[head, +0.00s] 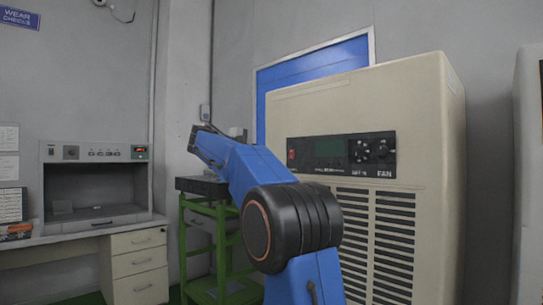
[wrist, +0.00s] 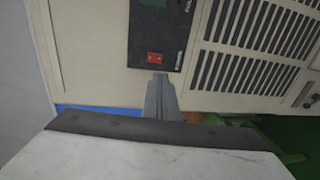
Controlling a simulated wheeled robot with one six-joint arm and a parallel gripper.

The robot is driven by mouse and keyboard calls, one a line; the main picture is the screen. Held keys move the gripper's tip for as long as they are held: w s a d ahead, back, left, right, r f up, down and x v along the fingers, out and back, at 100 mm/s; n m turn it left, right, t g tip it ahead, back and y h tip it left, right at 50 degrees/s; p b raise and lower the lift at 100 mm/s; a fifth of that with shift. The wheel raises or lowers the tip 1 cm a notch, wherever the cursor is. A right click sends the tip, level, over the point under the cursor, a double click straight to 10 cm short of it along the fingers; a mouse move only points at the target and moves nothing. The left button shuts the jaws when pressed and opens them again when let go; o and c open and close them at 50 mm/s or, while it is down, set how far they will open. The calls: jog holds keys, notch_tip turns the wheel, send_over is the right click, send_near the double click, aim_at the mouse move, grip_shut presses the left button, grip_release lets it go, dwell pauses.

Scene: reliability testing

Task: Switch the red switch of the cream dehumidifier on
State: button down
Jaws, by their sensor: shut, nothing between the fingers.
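The cream dehumidifier (head: 430,130) stands at the right in the head view, with a black control panel (head: 341,152) on its upper front. The red switch (head: 291,154) is at the panel's left end. In the wrist view the red switch (wrist: 154,58) lies on the black panel (wrist: 150,30), just above my fingertips in the picture. My gripper (wrist: 160,77) is shut and empty, its tips over the panel's edge close to the switch. I cannot tell whether the tips touch the panel. Whether the switch is on or off is too small to tell.
The dehumidifier's vent slats (head: 378,240) are below the panel. A green stand (head: 205,240) is behind my blue arm. A grey bench unit (head: 95,180) and drawers (head: 135,265) are at the left. A blue door (head: 310,70) is behind. Another cabinet (head: 528,180) is at the right edge.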

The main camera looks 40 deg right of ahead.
aim_at(291, 158)
jog(key=d, duration=0.4)
jog(key=d+f, duration=0.1)
jog(key=d, duration=0.3)
jog(key=w+d, duration=0.1)
jog(key=d, duration=0.4)
jog(key=shift+f, duration=0.3)
jog(key=shift+d+f, duration=0.1)
jog(key=shift+d, duration=0.05)
